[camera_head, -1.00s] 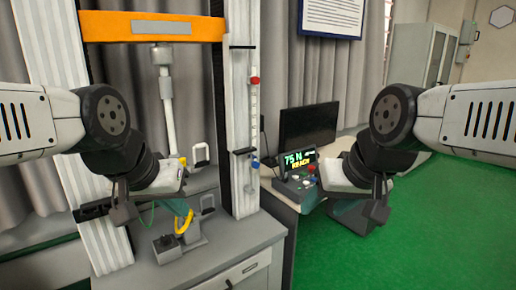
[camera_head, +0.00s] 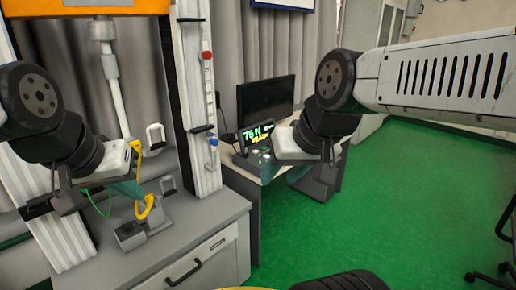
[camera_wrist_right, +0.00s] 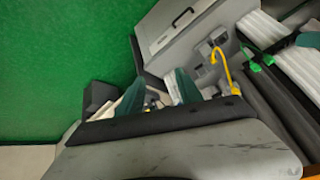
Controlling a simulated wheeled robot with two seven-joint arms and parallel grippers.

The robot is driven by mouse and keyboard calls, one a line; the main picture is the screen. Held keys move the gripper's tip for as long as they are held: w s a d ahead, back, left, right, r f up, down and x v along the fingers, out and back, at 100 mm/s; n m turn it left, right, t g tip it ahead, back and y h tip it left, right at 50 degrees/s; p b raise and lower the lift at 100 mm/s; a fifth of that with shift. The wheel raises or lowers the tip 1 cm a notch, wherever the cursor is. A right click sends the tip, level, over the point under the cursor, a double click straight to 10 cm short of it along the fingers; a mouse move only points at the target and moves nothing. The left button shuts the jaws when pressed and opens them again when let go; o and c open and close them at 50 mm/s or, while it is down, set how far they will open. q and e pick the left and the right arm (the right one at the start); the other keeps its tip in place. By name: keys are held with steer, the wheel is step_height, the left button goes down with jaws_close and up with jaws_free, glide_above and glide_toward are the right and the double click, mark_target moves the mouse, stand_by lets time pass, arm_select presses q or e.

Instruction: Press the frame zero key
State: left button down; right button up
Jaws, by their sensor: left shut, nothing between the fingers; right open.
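The control box with the lit display (camera_head: 259,132), showing green and yellow characters, stands on the side desk in front of the monitor. Part of its key panel (camera_head: 258,158) shows below the display; the keys are too small to read, so I cannot tell which is the frame zero key. My right gripper (camera_head: 297,174) is just right of the box and hides part of its panel. In the right wrist view its two green fingers (camera_wrist_right: 159,92) are apart with nothing held. My left gripper (camera_head: 128,187) is shut and empty in front of the test frame at left.
The test frame has a white upright column (camera_head: 198,100) and an orange crossbeam (camera_head: 85,7). A grey bench (camera_head: 200,220) with a drawer holds a yellow hooked part (camera_head: 146,206). A black monitor (camera_head: 266,102) stands behind the box. Green floor (camera_head: 420,210) is free at right.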

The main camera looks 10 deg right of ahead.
jaws_close()
stand_by(1.4)
